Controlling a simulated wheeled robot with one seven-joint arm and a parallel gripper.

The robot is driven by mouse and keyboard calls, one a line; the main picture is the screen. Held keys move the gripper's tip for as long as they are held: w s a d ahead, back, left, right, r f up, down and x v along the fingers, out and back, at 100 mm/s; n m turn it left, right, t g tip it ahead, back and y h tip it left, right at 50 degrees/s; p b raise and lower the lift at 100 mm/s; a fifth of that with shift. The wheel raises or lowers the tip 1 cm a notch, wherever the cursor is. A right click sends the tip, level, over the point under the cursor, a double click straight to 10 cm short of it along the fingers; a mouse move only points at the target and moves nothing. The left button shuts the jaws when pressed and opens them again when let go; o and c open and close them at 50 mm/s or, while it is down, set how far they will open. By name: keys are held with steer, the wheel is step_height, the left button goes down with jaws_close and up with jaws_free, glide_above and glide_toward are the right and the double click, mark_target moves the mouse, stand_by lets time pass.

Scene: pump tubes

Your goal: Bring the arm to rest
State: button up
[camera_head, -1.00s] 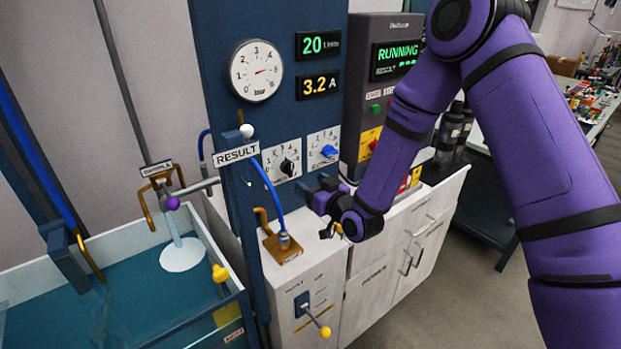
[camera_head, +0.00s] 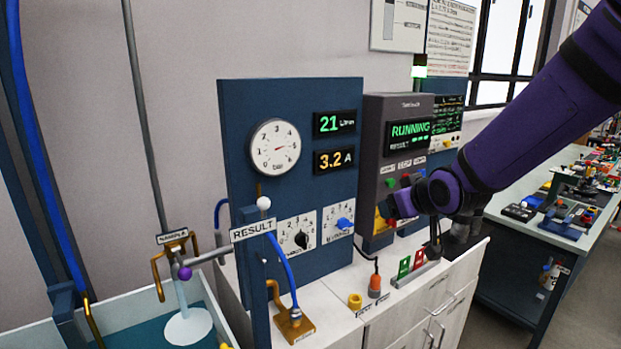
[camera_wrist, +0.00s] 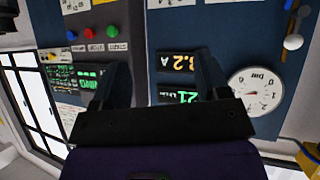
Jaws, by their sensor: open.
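My purple arm reaches in from the right in the head view, and my gripper (camera_head: 393,208) is in front of the lower part of the dark control box (camera_head: 380,150). It stands above the white cabinet top and holds nothing that I can see. In the wrist view my gripper (camera_wrist: 158,78) shows two dark fingers spread apart with nothing between them. Behind them, upside down, are the blue panel (camera_wrist: 228,38) and its gauge (camera_wrist: 256,92). Whether the gripper touches the control box is not clear in the head view.
The control box screen (camera_head: 410,134) reads RUNNING; the panel displays (camera_head: 334,123) read 21 and 3.2 A. A RESULT sign (camera_head: 254,231), brass fitting (camera_head: 293,322) and blue hose stand at left. Red and green cards (camera_head: 411,262) stand below my gripper. A cluttered bench (camera_head: 540,215) is at right.

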steer(key=s+d+r+m+g+h, duration=0.1)
steer(key=s+d+r+g, duration=0.1)
steer(key=s, duration=0.8)
steer(key=s+d+r+m+g+h, duration=0.1)
steer(key=s+d, duration=0.4)
steer(key=s, duration=0.5)
steer(key=s+d+r+m+g+h, duration=0.1)
steer(key=s+d+r, duration=0.3)
steer(key=s, duration=0.6)
steer(key=shift+d+r+m+g, duration=0.15)
steer(key=shift+r+m+g, duration=0.65)
steer(key=shift+m+g, duration=0.1)
stand_by(4.1)
